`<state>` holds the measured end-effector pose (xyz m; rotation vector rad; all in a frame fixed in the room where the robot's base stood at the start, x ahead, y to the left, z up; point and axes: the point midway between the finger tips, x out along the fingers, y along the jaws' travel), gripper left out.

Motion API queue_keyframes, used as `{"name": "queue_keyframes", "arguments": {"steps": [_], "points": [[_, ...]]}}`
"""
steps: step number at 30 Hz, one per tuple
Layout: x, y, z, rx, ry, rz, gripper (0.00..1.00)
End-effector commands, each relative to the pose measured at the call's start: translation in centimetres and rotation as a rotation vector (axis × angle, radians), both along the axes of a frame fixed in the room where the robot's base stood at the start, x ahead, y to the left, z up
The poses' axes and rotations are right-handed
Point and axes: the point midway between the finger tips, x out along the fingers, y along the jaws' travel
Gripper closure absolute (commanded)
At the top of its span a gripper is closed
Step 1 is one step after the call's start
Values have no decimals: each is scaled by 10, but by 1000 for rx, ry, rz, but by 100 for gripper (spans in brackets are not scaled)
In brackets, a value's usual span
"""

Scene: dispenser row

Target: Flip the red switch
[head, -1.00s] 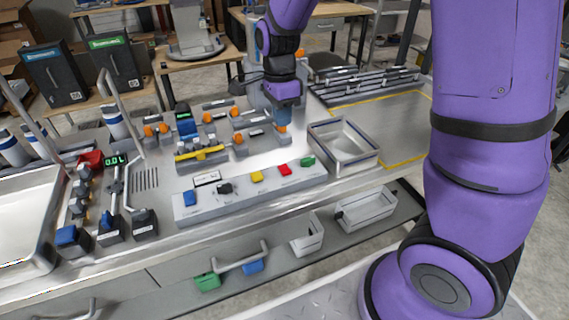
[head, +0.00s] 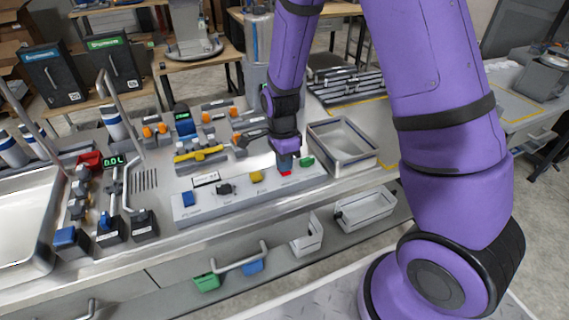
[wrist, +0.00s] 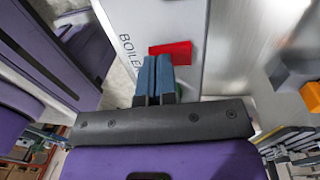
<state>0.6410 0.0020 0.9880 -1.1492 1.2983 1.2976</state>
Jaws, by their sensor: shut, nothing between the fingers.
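The red switch (head: 286,172) sits on a light grey switch panel (head: 215,207), between a yellow switch and a green switch. In the wrist view the red switch (wrist: 172,52) shows as a red block just beyond the fingertips, beside the printed letters "BOILE". My gripper (wrist: 153,62) is shut with its blue fingers together and nothing between them. The fingertips overlap the switch's near edge in this view; I cannot tell whether they touch it.
The yellow switch (head: 256,177), green switch (head: 307,162), black switch (head: 226,189) and blue switch (head: 188,199) share the panel. A metal tray (head: 343,145) stands to the right of the panel. A yellow-handled valve (head: 199,154) and orange knobs lie behind it.

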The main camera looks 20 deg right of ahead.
Motion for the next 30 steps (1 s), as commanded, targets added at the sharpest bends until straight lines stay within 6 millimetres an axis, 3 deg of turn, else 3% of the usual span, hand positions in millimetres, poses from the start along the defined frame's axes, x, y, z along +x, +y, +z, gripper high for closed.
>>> {"name": "queue_keyframes", "arguments": {"steps": [30], "points": [[3, 0, -8, 0, 2, 1, 100]]}}
